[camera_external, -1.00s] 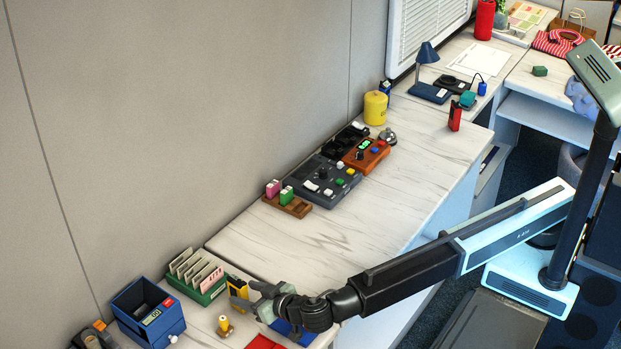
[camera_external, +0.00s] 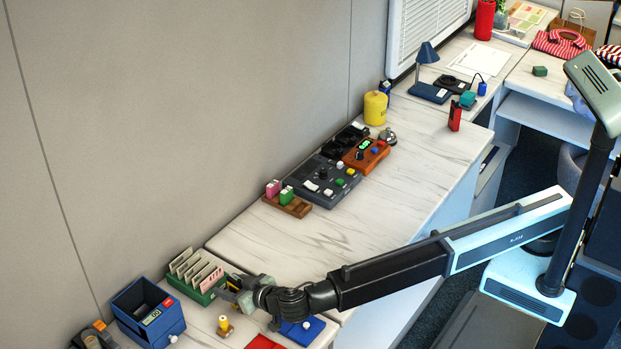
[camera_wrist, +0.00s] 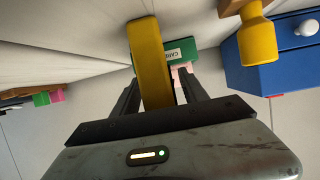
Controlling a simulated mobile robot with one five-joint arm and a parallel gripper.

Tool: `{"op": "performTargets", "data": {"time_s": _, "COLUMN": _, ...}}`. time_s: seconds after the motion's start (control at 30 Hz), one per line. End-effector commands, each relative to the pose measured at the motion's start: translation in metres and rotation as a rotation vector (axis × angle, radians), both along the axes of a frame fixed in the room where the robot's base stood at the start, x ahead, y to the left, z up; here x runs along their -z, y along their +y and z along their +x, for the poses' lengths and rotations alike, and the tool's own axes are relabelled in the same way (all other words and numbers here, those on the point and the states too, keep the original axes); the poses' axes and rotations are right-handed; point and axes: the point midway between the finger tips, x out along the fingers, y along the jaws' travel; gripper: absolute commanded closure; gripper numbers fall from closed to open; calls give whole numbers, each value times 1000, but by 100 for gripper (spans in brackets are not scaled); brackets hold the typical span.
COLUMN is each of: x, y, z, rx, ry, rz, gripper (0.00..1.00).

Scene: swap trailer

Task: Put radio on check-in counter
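A yellow upright device that looks like the radio (camera_wrist: 152,65) stands between the two fingers of my gripper (camera_wrist: 158,85) in the wrist view. The fingers straddle it, with a narrow gap showing on its right side, so my gripper looks open around it. In the external view my gripper (camera_external: 246,290) reaches the near counter and hides most of the yellow device (camera_external: 233,283). A long marble-topped counter (camera_external: 340,238) runs beyond it; which surface is the check-in counter is not marked.
A green card rack (camera_external: 207,294), a blue box (camera_external: 140,322) and a small yellow-topped stamp (camera_external: 224,325) stand close by. A blue pad (camera_external: 303,330) lies beside the arm. A grey control panel (camera_external: 325,180) and a small red device (camera_external: 455,116) are farther along. The marble between is clear.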

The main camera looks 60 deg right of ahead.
Motion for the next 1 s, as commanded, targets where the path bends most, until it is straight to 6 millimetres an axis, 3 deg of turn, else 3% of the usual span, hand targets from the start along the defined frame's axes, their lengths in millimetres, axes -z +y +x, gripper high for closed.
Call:
{"op": "performTargets", "data": {"time_s": 0.03, "x": 0, "y": 0, "z": 0, "rx": 0, "ry": 0, "rz": 0, "gripper": 64}}
{"op": "performTargets", "data": {"time_s": 0.17, "x": 0, "y": 0, "z": 0, "rx": 0, "ry": 0, "rz": 0, "gripper": 100}}
{"op": "performTargets", "data": {"time_s": 0.57, "x": -4, "y": 0, "z": 0, "rx": 0, "ry": 0, "rz": 0, "gripper": 100}}
{"op": "performTargets", "data": {"time_s": 0.9, "x": -42, "y": 0, "z": 0, "rx": 0, "ry": -1, "rz": 0, "gripper": 100}}
{"op": "performTargets", "data": {"time_s": 1.0, "x": -39, "y": -16, "z": -16, "rx": -1, "ry": 0, "rz": 0, "gripper": 100}}
